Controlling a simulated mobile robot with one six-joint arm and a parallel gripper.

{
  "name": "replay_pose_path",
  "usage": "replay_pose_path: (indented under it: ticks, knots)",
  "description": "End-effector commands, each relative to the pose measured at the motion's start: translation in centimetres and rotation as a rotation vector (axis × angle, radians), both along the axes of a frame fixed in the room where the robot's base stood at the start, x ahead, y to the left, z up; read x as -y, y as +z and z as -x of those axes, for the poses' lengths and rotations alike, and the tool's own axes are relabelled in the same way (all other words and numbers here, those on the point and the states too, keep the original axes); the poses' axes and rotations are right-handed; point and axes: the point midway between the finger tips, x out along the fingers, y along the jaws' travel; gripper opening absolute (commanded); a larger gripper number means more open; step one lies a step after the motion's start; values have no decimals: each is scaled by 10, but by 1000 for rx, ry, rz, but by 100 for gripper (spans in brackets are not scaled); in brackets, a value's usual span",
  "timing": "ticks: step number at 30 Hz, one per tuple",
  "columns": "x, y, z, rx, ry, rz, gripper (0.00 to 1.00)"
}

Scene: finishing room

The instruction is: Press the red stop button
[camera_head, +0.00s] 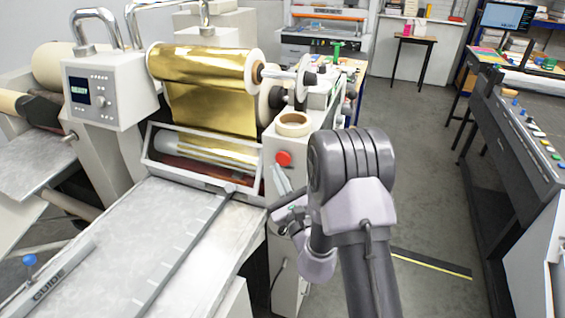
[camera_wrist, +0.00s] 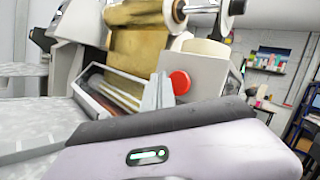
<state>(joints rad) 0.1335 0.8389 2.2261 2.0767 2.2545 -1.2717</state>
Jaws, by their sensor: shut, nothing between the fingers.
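The red stop button (camera_head: 284,158) is a round red cap on the pale side housing of the foil machine, just below a roll of tape. It also shows in the wrist view (camera_wrist: 180,82), near the middle. My gripper (camera_head: 277,180) is just below and left of the button in the head view, with its grey fingers together and nothing between them. In the wrist view the gripper fingers (camera_wrist: 158,92) rise just left of the button and slightly overlap its left side. I cannot tell whether they touch it.
A gold foil roll (camera_head: 208,85) sits above the feed table (camera_head: 130,225) on the left. A tape roll (camera_head: 293,124) lies on top of the housing. A control panel (camera_head: 95,92) stands at the far left. A long console (camera_head: 520,130) stands at the right, with clear floor (camera_head: 420,180) between.

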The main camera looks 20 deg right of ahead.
Motion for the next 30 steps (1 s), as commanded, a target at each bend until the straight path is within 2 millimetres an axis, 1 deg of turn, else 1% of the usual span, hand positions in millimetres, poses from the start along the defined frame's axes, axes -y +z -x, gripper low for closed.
replay_pose_path:
  ticks: [1, 7, 12, 28, 30]
  knots:
    - [-3, -3, 4, 1, 1, -1, 0]
    - [-15, -3, 20, 1, 1, -1, 0]
    - [-21, -2, 29, 0, 0, 0, 0]
    - [-21, 0, 29, 0, 0, 0, 0]
    - [-24, 2, 29, 4, 15, 0, 0]
